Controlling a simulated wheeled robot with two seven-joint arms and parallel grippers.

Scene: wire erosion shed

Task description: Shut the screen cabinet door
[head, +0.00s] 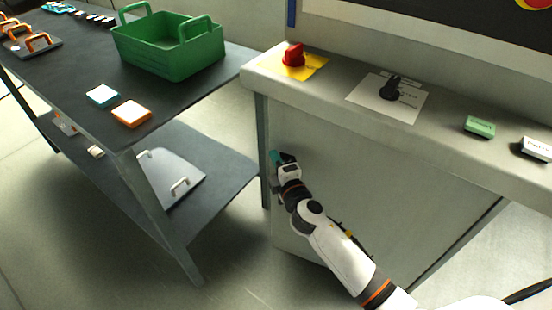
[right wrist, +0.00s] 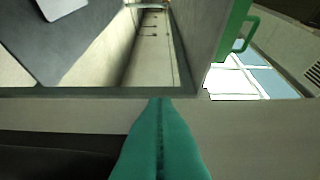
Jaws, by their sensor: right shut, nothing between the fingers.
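A pale grey cabinet panel (head: 350,180), which looks like the door, stands below the console ledge. Its dark lower right edge slants down toward the floor; I cannot tell how far it stands open. My right gripper (head: 277,158) is at the panel's upper left edge, beside the dark table's leg. Its teal fingers, also in the right wrist view (right wrist: 160,110), are shut with nothing between them. I cannot tell whether they touch the panel. My left gripper is not in view.
The ledge (head: 445,85) carries a red knob (head: 293,54), a black rotary switch (head: 392,88) and a green button block (head: 480,126). Left is a dark two-level table (head: 60,85) with a green crate (head: 170,65). A narrow gap separates table and cabinet.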

